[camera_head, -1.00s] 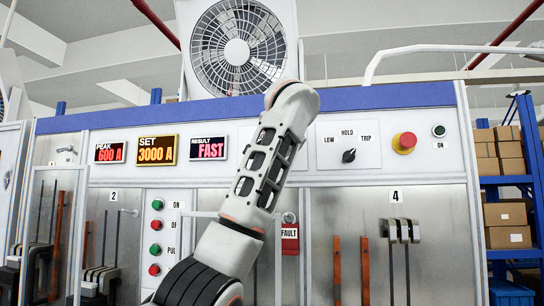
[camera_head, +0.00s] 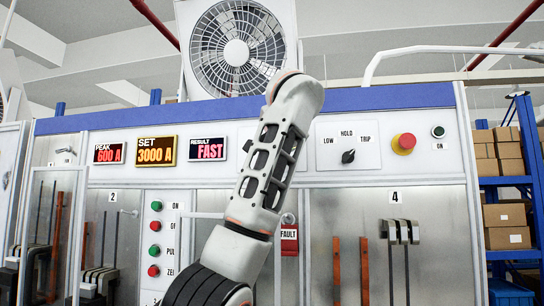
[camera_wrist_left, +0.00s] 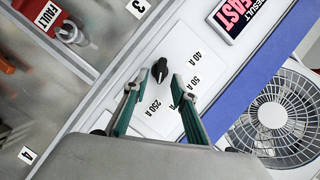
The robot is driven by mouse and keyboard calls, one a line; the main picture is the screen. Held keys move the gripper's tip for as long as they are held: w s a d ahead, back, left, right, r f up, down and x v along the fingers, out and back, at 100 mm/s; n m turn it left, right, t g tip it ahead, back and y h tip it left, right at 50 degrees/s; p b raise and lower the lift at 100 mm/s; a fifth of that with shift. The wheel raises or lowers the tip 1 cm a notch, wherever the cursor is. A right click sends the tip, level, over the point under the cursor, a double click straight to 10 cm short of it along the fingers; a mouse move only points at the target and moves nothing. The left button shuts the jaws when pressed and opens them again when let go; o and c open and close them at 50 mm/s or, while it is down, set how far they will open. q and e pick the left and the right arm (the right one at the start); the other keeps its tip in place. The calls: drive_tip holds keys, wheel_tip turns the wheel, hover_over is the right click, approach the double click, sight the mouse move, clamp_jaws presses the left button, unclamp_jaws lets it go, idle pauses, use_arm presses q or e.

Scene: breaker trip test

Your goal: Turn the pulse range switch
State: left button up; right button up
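The pulse range switch is a small black knob (camera_wrist_left: 160,68) on a white plate (camera_wrist_left: 180,45) marked 40 A, 50 A and 250 A, in the left wrist view. My left gripper (camera_wrist_left: 155,86) is open, with its two green-edged fingers pointing at the plate. The knob shows between and just beyond the fingertips. I cannot tell whether a finger touches it. In the head view my left arm (camera_head: 272,160) rises in front of the panel; the gripper does not show and the arm hides the pulse range switch. My right gripper is not in view.
A LOW/HOLD/TRIP knob (camera_head: 348,156), a red mushroom button (camera_head: 404,143) and a green button (camera_head: 438,131) sit right of my arm. A RESULT display (camera_head: 208,149) reads FAST. A red FAULT tag (camera_head: 289,240) hangs below. A fan (camera_head: 238,48) stands above the panel.

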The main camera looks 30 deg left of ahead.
use_arm(q)
drive_tip(key=v, duration=0.9)
drive_tip(key=shift+s+d, duration=0.25)
